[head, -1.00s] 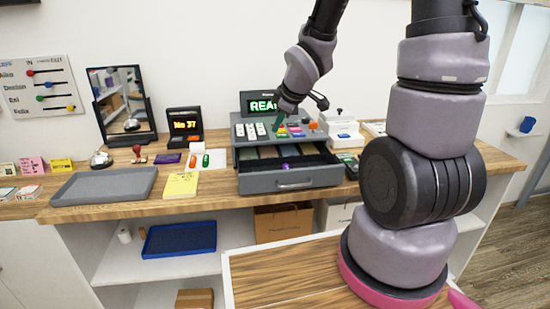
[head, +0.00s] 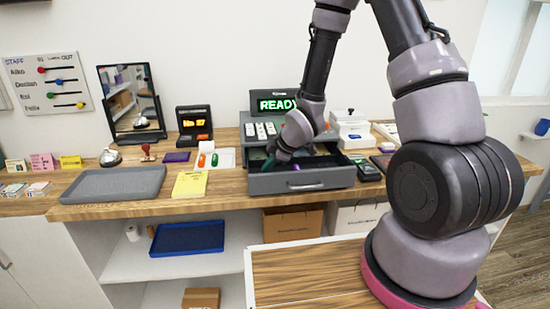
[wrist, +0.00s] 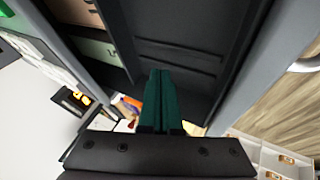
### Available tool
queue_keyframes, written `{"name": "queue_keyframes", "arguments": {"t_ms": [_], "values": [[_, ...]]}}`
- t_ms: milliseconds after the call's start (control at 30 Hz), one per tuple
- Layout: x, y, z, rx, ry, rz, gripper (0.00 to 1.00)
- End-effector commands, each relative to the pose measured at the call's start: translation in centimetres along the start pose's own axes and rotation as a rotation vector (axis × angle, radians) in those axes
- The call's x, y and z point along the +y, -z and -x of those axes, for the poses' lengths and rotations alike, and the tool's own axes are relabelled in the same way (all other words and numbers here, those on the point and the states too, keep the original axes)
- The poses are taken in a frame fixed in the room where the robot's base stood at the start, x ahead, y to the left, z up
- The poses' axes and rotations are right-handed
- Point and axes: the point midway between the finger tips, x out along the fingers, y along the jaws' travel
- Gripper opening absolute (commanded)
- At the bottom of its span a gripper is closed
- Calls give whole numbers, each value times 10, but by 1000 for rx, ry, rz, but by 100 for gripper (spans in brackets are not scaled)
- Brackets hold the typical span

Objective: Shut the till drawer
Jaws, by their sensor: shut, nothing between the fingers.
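The grey till (head: 262,117) stands on the counter with its lit display reading READY. Its drawer (head: 301,181) is out toward me, with a bar handle on the front. My gripper (head: 268,163) is over the left part of the open drawer, and the arm hides part of the keys and drawer. In the wrist view my dark green fingers (wrist: 160,100) are together with nothing between them. The drawer's front wall (wrist: 255,75) runs along their right and the compartments show ahead and left. I cannot tell whether the fingertips touch the drawer.
A card terminal (head: 368,170) stands close to the right of the drawer. A yellow pad (head: 190,185) and a grey tray (head: 112,184) lie to the left. A white machine (head: 350,128) stands right of the till. Space before the drawer front is clear.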

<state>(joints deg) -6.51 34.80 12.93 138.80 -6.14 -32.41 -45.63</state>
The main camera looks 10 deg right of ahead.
Motion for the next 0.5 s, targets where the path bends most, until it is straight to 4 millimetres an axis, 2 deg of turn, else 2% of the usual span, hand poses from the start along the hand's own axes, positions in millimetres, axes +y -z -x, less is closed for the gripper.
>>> {"name": "queue_keyframes", "arguments": {"t_ms": [33, 100, 200, 500], "values": [[0, 0, -10, 0, 2, 0, 0], [15, 0, -13, 0, -4, -3, 0], [26, 0, -18, 1, -2, -2, 0], [36, 0, -24, 0, 0, -1, 0]]}}
